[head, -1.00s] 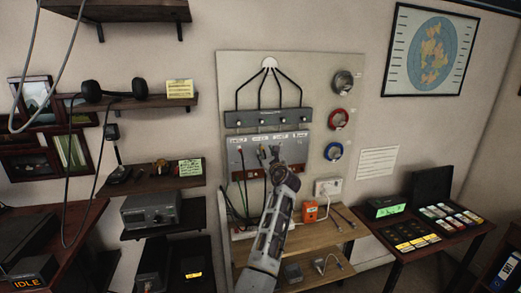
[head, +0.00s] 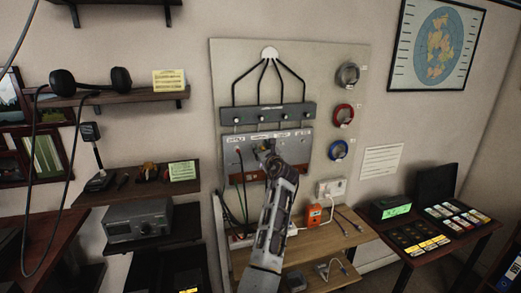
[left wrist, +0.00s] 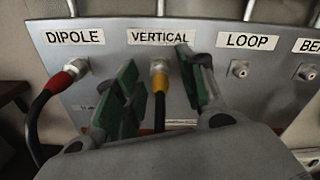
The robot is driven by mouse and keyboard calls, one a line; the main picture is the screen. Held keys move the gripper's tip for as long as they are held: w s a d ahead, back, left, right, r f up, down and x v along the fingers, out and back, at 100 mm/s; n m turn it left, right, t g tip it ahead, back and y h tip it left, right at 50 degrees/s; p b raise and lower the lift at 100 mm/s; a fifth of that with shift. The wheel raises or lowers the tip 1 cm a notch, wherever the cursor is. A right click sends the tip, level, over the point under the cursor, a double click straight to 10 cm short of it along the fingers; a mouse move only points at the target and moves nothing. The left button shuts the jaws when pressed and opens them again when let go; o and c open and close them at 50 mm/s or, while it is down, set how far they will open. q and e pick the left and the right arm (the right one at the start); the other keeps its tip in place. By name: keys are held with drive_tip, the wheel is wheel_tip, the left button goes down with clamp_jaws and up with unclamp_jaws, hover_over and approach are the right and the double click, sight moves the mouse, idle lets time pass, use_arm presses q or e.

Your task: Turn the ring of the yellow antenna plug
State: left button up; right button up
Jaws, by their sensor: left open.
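The yellow antenna plug (left wrist: 159,82) sits on the connector under the VERTICAL label in the left wrist view, with its black cable hanging down. My left gripper (left wrist: 160,82) is open, with one green-padded finger on each side of the plug. The fingers look apart from it. In the head view my left gripper (head: 265,150) is at the grey connector panel (head: 295,150) and hides the plug. A red plug (left wrist: 75,68) with a black cable is on the DIPOLE connector. My right gripper is not in view.
The LOOP connector (left wrist: 238,70) is bare, right of my fingers. A grey bar (head: 300,113) with black cables is above the panel. A wooden bench (head: 330,238) below holds an orange box (head: 313,215).

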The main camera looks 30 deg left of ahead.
use_arm(q)
drive_tip(key=shift+w+a, duration=0.15)
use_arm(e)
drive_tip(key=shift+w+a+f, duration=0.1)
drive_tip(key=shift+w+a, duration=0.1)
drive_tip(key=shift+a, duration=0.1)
use_arm(q)
drive_tip(key=shift+r, duration=0.1)
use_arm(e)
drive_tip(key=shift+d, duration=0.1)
use_arm(q)
drive_tip(key=shift+c, duration=0.6)
clamp_jaws()
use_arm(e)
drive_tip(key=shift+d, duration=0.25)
